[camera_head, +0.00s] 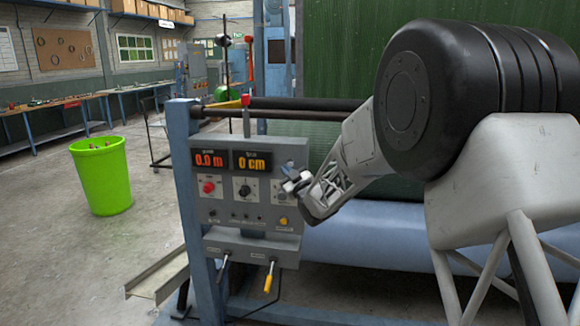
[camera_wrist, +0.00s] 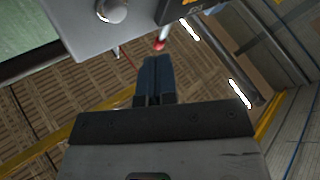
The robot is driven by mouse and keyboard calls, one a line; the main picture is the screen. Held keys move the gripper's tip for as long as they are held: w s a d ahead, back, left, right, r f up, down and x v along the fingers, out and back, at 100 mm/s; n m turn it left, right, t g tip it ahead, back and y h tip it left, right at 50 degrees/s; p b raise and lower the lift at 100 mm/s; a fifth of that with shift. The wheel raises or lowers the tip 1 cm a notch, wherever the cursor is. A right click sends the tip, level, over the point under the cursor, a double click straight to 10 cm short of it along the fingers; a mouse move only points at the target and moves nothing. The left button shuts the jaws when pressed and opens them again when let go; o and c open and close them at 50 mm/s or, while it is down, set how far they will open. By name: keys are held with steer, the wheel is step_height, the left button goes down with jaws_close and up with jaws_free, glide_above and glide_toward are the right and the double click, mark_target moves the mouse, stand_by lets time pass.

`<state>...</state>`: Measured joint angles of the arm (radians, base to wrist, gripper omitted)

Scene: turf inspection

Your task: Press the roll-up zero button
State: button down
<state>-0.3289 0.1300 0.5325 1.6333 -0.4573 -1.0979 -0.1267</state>
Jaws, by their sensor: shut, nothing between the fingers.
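The grey control panel (camera_head: 228,224) stands upright on a blue post, facing me. It carries a red button (camera_head: 208,187), a black knob (camera_head: 244,191), a yellow button (camera_head: 283,221) and small dark controls along its lower part. The labels are too small to read, so I cannot tell which is the roll-up zero button. Two orange displays (camera_head: 230,160) read 0.0 m and 0 cm. My gripper (camera_head: 292,183) is at the panel's right side, in front of its face; contact cannot be told. In the wrist view my gripper (camera_wrist: 153,62) is shut and empty, with the panel (camera_wrist: 95,35) above it.
Levers with black and yellow handles (camera_head: 268,277) hang below the panel. A red-topped part (camera_head: 246,101) stands on its top edge. Dark rollers (camera_head: 300,103) and green turf (camera_head: 345,60) lie behind. A lime bin (camera_head: 103,180) stands on open floor at left.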

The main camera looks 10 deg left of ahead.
steer(key=shift+s, duration=0.9)
steer(key=s+d+r+m+g+h, duration=0.2)
steer(key=s+d+m+h, duration=0.35)
steer(key=s+d, duration=0.55)
steer(key=s+d+r+m+g+h, duration=0.15)
steer(key=s+d+m+h, duration=0.45)
steer(key=d, duration=0.9)
steer(key=s+d+f+m+g+h, duration=0.1)
steer(key=s+d+f+g, duration=0.1)
steer(key=s, duration=1.1)
steer(key=s+d+f+m+g+h, duration=0.1)
steer(key=s+d+g, duration=0.3)
steer(key=s, duration=0.9)
steer(key=s+d+f+m+g+h, duration=0.1)
steer(key=s+d+f+g, duration=0.2)
steer(key=s, duration=0.9)
steer(key=shift+s+d+f, duration=0.3)
steer(key=shift+s+d, duration=0.1)
steer(key=shift+d, duration=0.85)
steer(key=shift+g, duration=0.25)
